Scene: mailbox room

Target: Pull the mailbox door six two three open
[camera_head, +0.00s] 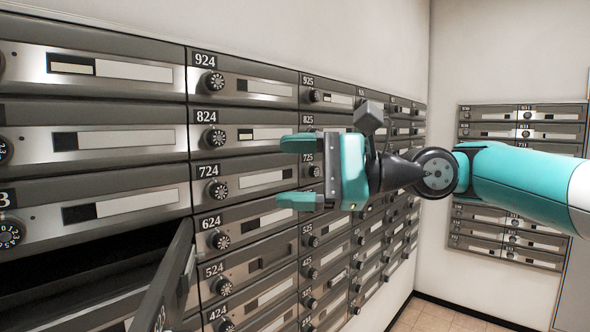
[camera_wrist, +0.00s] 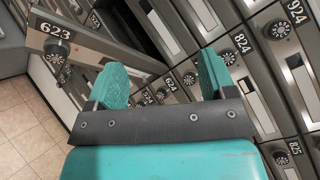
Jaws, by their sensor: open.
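Mailbox door 623 (camera_head: 166,283) stands swung out from the wall at the lower left of the head view, seen nearly edge-on, with a dark open compartment (camera_head: 85,258) behind it. In the wrist view the door (camera_wrist: 100,45) shows at the upper left, with its number plate and round dial at its outer end. My gripper (camera_head: 288,172) is open and empty, its teal fingers pointing left in front of the 724 and 624 doors. In the wrist view my gripper (camera_wrist: 162,76) is apart from the dial of door 623.
The neighbouring doors, such as 624 (camera_head: 248,217) and 724 (camera_head: 243,181), are closed, each with a protruding dial. Another bank of mailboxes (camera_head: 505,235) is on the far wall at the right. Tiled floor (camera_head: 430,318) shows at the bottom.

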